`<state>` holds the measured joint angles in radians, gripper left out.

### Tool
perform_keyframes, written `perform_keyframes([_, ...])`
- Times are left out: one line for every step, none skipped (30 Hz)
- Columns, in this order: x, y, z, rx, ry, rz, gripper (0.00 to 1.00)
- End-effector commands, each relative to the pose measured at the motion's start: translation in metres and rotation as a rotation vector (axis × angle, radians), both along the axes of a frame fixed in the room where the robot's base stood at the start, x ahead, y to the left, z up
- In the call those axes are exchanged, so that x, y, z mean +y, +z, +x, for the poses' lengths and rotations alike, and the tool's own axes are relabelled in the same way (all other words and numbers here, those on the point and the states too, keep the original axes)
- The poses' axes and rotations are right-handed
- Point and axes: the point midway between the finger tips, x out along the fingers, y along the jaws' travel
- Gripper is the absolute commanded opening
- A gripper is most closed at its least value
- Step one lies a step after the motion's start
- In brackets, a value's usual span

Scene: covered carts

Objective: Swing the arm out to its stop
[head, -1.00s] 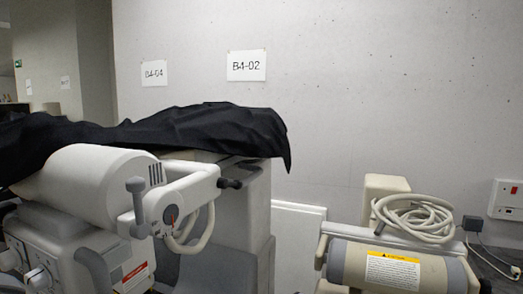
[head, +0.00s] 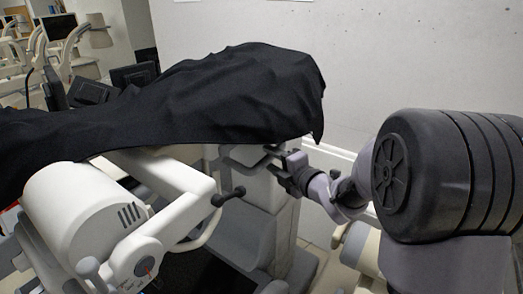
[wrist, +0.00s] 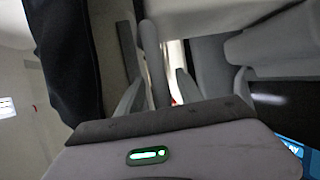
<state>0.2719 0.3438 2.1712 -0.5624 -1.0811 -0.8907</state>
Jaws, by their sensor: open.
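A covered cart has a white jointed arm (head: 180,180) that reaches right from its large white drum (head: 85,205) and carries a black-ended knob (head: 228,196). A dial joint (head: 143,265) sits at the arm's near end. My gripper (head: 277,162) is open at the right end of the cart, just below the cloth's edge and right of the knob, apart from it in the picture. In the wrist view, a pale upright bar (wrist: 153,60) shows between the open fingers; I cannot tell which part it is or whether they touch it.
A black cloth (head: 210,100) drapes over the cart and hangs near my gripper; it also shows in the wrist view (wrist: 68,60). A pale wall (head: 360,50) stands close behind. Other equipment (head: 75,40) stands at the back left.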

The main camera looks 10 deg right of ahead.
Motion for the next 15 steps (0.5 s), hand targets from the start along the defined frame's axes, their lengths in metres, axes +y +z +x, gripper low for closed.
perform_keyframes([0.005,-0.001,0.009,0.001,0.003,0.001,0.43])
perform_keyframes([0.007,-0.002,0.014,0.001,0.002,0.002,0.43])
perform_keyframes([0.009,-0.003,0.020,0.001,0.002,0.001,0.43])
perform_keyframes([0.011,-0.004,0.024,0.001,0.001,0.001,0.43])
perform_keyframes([0.012,-0.005,0.028,0.001,0.001,0.001,0.43])
perform_keyframes([0.013,-0.005,0.032,-0.001,0.000,0.001,0.43])
perform_keyframes([0.014,-0.006,0.034,-0.001,0.000,0.001,0.43])
perform_keyframes([0.015,-0.006,0.036,0.000,0.000,0.001,0.43])
perform_keyframes([0.016,-0.007,0.038,0.000,0.000,0.001,0.43])
perform_keyframes([0.016,-0.007,0.039,0.000,0.000,0.001,0.43])
perform_keyframes([0.017,-0.007,0.039,-0.001,0.000,0.001,0.43])
perform_keyframes([0.017,-0.007,0.040,-0.001,0.000,0.001,0.43])
perform_keyframes([0.017,-0.007,0.040,-0.001,0.000,0.001,0.43])
perform_keyframes([0.017,-0.007,0.040,-0.001,-0.001,0.001,0.43])
perform_keyframes([0.016,-0.007,0.040,-0.001,-0.001,0.001,0.43])
